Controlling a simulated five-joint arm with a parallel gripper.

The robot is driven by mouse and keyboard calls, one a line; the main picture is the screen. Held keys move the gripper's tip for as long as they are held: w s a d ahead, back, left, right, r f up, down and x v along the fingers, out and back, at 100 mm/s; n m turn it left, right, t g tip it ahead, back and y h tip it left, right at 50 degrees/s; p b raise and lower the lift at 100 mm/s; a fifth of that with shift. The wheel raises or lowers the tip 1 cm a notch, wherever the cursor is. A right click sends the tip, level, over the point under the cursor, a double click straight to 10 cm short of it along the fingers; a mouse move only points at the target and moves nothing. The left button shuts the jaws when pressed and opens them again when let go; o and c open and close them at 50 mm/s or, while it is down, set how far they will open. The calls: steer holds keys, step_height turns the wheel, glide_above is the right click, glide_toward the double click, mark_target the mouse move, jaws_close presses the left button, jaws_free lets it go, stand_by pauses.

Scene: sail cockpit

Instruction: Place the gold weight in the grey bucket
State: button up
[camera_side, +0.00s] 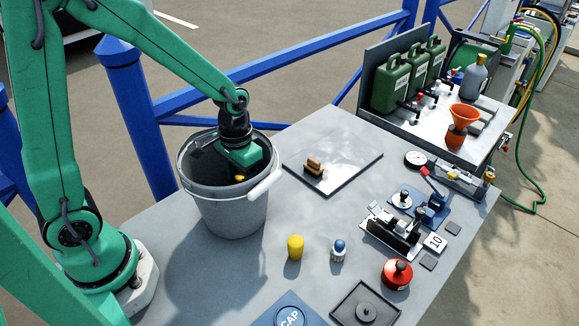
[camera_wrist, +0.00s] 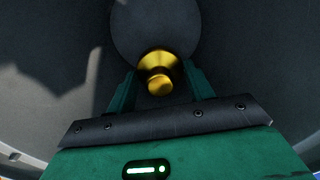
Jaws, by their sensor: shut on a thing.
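The grey bucket (camera_side: 228,213) stands upright on the table near my base, with its white handle grip hanging at the right of the rim. My gripper (camera_side: 240,174) points down inside the bucket's mouth. It is shut on the gold weight (camera_side: 239,178), of which only a small part shows in the side view. In the wrist view the gold weight (camera_wrist: 160,68) sits between the two green fingers of my gripper (camera_wrist: 160,88). Behind it are the bucket's dark inner wall (camera_wrist: 60,60) and round floor (camera_wrist: 125,30). I cannot tell the exact gap between weight and floor.
Green canisters (camera_side: 390,82) stand at the back right.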

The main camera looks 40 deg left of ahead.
mark_target(241, 176)
steer(key=shift+f, duration=0.85)
steer(key=shift+f, duration=1.85)
steer(key=shift+f, duration=0.15)
steer(key=o, duration=1.2)
steer(key=shift+o, duration=0.2)
steer(key=shift+r, duration=6.15)
steer(key=shift+r, duration=0.1)
